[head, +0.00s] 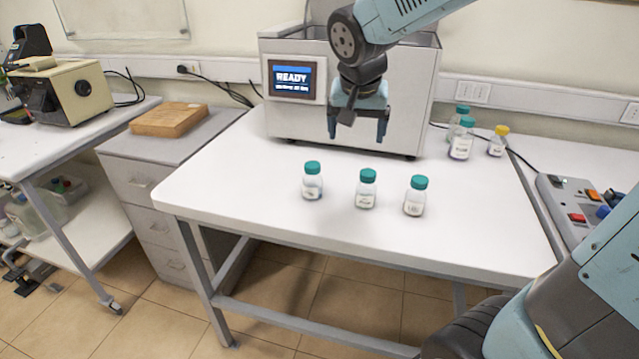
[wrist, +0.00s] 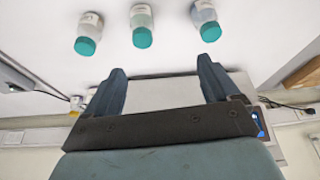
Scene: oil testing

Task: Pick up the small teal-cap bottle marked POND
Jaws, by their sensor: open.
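Three small clear bottles with teal caps stand upright in a row on the white table: a left one (head: 312,181), a middle one (head: 366,189) and a right one (head: 415,196). Their white labels are too small to read, so I cannot tell which says POND. In the wrist view the row appears reversed: right bottle (wrist: 88,34), middle bottle (wrist: 142,26), left bottle (wrist: 206,21). My gripper (head: 357,132) is open and empty, pointing down behind the row, in front of the grey machine. Its two fingers (wrist: 161,66) touch none of the bottles.
The grey machine (head: 345,134) with a READY screen (head: 292,79) stands behind my gripper. More teal-cap bottles (head: 461,145) and a yellow-cap bottle (head: 497,142) stand at the back right. A switch box (head: 572,205) sits on the right. The table's (head: 240,190) front left is clear.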

